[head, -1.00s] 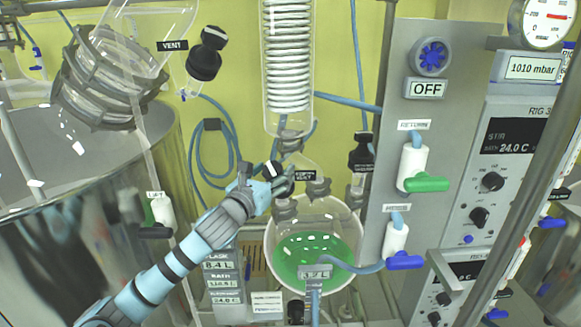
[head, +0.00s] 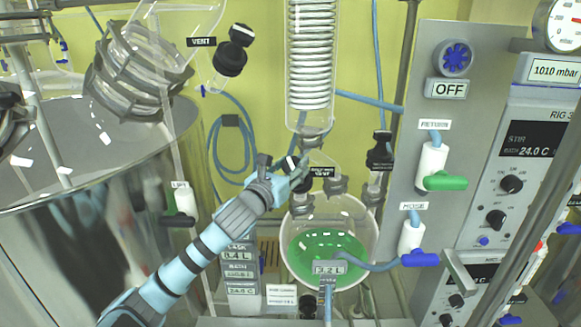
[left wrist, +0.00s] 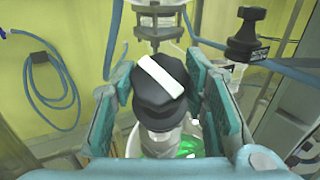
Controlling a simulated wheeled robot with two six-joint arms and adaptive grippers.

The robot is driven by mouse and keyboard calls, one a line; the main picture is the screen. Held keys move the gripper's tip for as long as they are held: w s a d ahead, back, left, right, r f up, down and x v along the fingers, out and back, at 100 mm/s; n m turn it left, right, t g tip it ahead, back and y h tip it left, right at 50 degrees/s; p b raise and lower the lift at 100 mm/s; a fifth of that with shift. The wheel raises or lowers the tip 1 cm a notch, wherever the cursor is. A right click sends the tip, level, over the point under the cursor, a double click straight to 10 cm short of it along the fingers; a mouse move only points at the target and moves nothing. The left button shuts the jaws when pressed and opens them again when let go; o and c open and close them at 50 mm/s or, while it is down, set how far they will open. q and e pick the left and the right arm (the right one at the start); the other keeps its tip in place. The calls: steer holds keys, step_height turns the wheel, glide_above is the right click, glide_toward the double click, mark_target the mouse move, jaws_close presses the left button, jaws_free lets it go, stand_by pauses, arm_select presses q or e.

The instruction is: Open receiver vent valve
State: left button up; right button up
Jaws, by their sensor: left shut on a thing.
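The receiver vent valve is a black ribbed knob (left wrist: 160,88) with a white bar across its top, seen close up in the left wrist view. The bar lies slanted there. My left gripper (left wrist: 163,100) has one finger on each side of the knob and is shut on it. The round glass receiver (head: 291,262) with green liquid is below. My right gripper is not in view.
The coiled glass condenser (head: 313,70) stands directly above the receiver. Another black-capped valve (head: 380,150) is close on the right. A second vent knob (head: 230,60) is at upper left. A grey panel (head: 455,110) with green and blue taps stands at right.

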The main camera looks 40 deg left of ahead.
arm_select(q)
steer(key=shift+f+n+y, duration=0.15)
steer(key=shift+n+y, duration=0.45)
steer(key=n+g+y, duration=0.1)
steer(key=n+y, duration=0.1)
steer(key=n, duration=0.1)
steer(key=n+g+y, duration=0.2)
steer(key=n, duration=0.1)
steer(key=shift+w+d+y, duration=0.1)
steer(key=shift+d+y, duration=0.1)
steer(key=shift+y, duration=0.2)
steer(key=n+g+y, duration=0.1)
steer(key=n+g, duration=0.1)
steer(key=n, duration=0.1)
steer(key=n+g+y, duration=0.2)
steer(key=shift+n+g, duration=0.3)
steer(key=shift+n, duration=0.1)
steer(key=n+g, duration=0.6)
steer(key=n, duration=0.1)
steer(key=shift+w+g, duration=0.15)
steer(key=shift+g, duration=0.15)
steer(key=n+g+h, duration=0.1)
steer(key=n+g, duration=0.1)
steer(key=n, duration=0.1)
steer(key=shift+g, duration=0.4)
steer(key=shift+n, duration=0.3)
steer(key=shift+g, duration=0.4)
